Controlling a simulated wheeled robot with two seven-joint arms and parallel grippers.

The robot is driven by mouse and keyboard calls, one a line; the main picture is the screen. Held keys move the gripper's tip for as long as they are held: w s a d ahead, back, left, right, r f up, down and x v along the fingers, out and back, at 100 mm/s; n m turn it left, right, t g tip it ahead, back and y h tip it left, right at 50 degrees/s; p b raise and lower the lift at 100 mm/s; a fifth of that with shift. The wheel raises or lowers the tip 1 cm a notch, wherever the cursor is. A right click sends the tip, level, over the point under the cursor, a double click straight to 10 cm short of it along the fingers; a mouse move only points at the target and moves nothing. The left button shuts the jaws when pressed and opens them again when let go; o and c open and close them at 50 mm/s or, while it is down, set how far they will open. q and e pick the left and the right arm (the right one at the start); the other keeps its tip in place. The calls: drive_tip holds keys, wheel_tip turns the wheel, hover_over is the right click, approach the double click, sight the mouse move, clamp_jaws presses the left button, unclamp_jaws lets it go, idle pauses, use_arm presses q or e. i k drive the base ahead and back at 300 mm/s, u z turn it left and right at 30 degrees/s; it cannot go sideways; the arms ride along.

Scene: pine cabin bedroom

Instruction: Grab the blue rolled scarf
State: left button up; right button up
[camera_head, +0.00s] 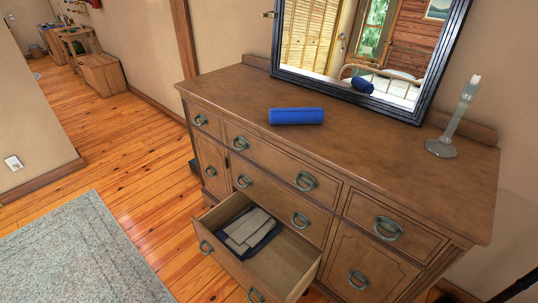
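The blue rolled scarf (296,116) lies on its side on top of the wooden dresser (225,88), near the middle of the top and towards its front edge. Its long side runs roughly left to right in the picture, and nothing covers it. Its reflection shows in the mirror (455,45) behind it. Neither of my grippers can be made out in the head view.
A grey candlestick with a candle (441,146) stands at the right of the dresser top. A lower drawer (290,262) is pulled open and holds folded cloths (247,230). A grey rug (80,255) lies on the floor at left. A dark shape enters at bottom right.

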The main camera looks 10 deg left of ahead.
sight(290, 115)
drive_tip(key=u, duration=0.95)
drive_tip(key=i, duration=0.6)
drive_tip(key=z, duration=1.65)
